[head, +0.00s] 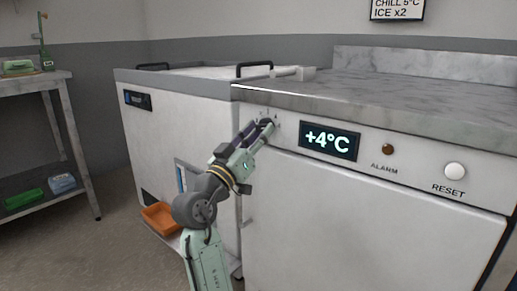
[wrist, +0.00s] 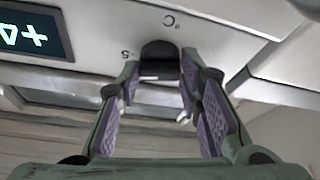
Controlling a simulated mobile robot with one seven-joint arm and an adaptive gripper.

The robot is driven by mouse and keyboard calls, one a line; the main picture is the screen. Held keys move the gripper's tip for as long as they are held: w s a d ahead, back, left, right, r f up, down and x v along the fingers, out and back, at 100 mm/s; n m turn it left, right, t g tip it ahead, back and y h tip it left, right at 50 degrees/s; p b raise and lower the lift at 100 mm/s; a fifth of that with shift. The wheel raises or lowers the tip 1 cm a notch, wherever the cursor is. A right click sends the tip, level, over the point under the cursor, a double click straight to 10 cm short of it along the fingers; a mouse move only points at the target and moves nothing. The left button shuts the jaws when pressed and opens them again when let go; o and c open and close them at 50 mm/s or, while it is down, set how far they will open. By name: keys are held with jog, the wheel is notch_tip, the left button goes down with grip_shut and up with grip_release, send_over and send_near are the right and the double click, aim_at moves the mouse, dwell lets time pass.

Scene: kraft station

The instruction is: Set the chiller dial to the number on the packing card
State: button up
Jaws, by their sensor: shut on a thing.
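The packing card (head: 397,9) hangs on the back wall at the top of the head view; it reads "CHILL 5°C" and "ICE x2". The chiller's display (head: 330,141) reads "+4°C" in pale lit figures; part of it shows in the wrist view (wrist: 30,33). The dark chiller dial (wrist: 160,56) sits on the front panel, with "°C" and a "5" mark printed near it. My gripper (wrist: 160,78) is shut on the dial, one finger on each side. In the head view my gripper (head: 265,127) covers most of the dial.
An alarm lamp (head: 388,149), unlit, and a white reset button (head: 455,171) are right of the display. A marble worktop (head: 400,95) overhangs the panel. A white chest unit (head: 180,125) stands left, with an orange bin (head: 160,219) low beside it. A shelf table (head: 40,80) is far left.

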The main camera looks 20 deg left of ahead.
jog(key=shift+m+h+b, duration=0.4)
jog(key=shift+m+b, duration=0.15)
jog(key=shift+m, duration=0.35)
jog(key=o, duration=1.2)
jog(key=shift+c, duration=0.2)
jog(key=v, duration=0.7)
jog(key=shift+s, duration=0.2)
jog(key=shift+a, duration=0.1)
